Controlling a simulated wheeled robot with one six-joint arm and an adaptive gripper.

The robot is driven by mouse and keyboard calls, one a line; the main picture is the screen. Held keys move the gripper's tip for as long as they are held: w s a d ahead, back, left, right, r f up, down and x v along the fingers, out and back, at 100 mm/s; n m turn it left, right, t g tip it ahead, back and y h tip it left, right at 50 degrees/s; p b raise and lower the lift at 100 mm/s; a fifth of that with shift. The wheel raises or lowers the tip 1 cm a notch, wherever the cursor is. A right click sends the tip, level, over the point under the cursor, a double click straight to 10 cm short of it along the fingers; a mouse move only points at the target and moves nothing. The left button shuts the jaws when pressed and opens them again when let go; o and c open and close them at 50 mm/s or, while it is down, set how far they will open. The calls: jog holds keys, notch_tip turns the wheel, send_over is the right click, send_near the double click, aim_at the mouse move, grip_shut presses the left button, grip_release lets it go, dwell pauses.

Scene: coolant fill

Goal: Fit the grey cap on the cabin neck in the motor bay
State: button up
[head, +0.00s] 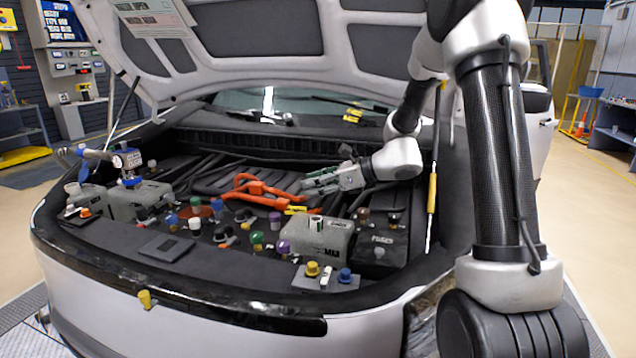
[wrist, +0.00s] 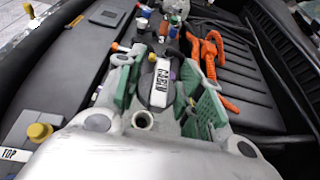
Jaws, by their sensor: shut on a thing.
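My gripper (head: 322,181) reaches in from the right above the motor bay, its green-padded fingers closed on a small grey piece that I take for the grey cap. The cap is hard to make out between the fingers in either view. In the wrist view the green-padded fingers (wrist: 158,72) frame a white CABIN label (wrist: 161,84). The cabin neck (wrist: 143,120) shows there as an open, dark round hole. In the head view the neck (head: 316,223) stands upright on a grey tank (head: 318,240) at the front right of the bay. My gripper is above and behind it, apart.
Orange cables (head: 262,190) lie behind and left of the tank. A dark box (head: 381,241) stands to its right. Yellow and blue caps sit on a grey tray (head: 322,282) in front. Several coloured caps fill the left middle. The open hood (head: 250,40) hangs above.

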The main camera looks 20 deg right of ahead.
jog(key=shift+f, duration=2.95)
jog(key=shift+f, duration=1.4)
jog(key=o, duration=1)
jog(key=shift+c, duration=0.2)
jog(key=v, duration=1.2)
